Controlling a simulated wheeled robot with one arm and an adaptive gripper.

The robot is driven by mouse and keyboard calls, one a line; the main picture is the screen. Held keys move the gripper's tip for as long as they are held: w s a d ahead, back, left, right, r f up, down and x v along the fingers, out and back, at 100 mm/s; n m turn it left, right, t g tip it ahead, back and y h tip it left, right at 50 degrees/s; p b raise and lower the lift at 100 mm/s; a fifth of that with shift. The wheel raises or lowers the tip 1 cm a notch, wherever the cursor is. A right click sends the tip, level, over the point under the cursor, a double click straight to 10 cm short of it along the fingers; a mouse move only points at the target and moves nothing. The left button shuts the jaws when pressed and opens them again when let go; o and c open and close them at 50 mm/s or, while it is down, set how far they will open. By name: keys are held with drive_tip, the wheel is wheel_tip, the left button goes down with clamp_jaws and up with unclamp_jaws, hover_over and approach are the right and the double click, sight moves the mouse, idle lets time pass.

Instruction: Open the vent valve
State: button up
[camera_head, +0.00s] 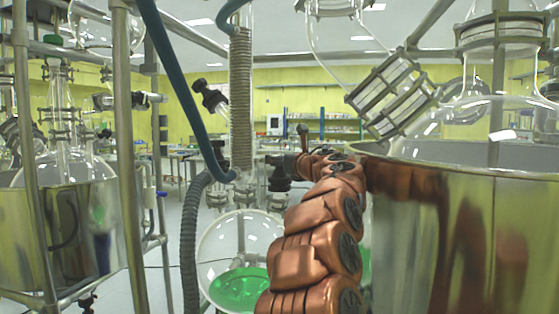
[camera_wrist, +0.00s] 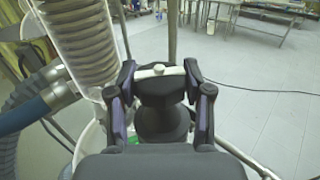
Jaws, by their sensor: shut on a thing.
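In the wrist view, my gripper (camera_wrist: 160,74) has its two fingers on either side of a dark valve knob (camera_wrist: 162,92) and is shut on it. A pale strip lies across the knob's far end. In the head view, my copper-coloured arm reaches up from the bottom middle, and my dark gripper (camera_head: 282,168) is small beside the glassware, just right of the coiled condenser. The knob's stem and the valve body are mostly hidden. I cannot tell the valve's opening from these frames.
A coiled glass condenser (camera_head: 241,100) and a ribbed grey hose (camera_head: 190,240) stand left of my arm. Below is a round flask (camera_head: 222,225) with green liquid. A large metal vessel (camera_head: 470,230) is close on the right. Open floor (camera_wrist: 255,110) shows beyond the knob.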

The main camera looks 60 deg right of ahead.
drive_tip(key=o, duration=0.9)
drive_tip(key=shift+w, duration=0.1)
drive_tip(key=shift+o, duration=0.2)
drive_tip(key=shift+f+m+g+h+b, duration=0.15)
drive_tip(key=shift+m+g+h+b, duration=0.25)
drive_tip(key=shift+m+h, duration=0.3)
drive_tip(key=shift+a+m+g+h, duration=0.15)
drive_tip(key=shift+m+g+h, duration=0.35)
drive_tip(key=shift+h, duration=0.4)
drive_tip(key=m+g+h, duration=0.1)
drive_tip(key=m+g+h+p, duration=0.1)
drive_tip(key=shift+r+h, duration=0.3)
drive_tip(key=m+g+h+p, duration=0.2)
drive_tip(key=m+g+p, duration=0.1)
drive_tip(key=g+p, duration=0.1)
drive_tip(key=shift+h+p, duration=0.4)
drive_tip(key=shift+p, duration=0.1)
drive_tip(key=shift+m+g+p, duration=0.35)
drive_tip(key=shift+m+g, duration=0.05)
drive_tip(key=shift+g, duration=0.1)
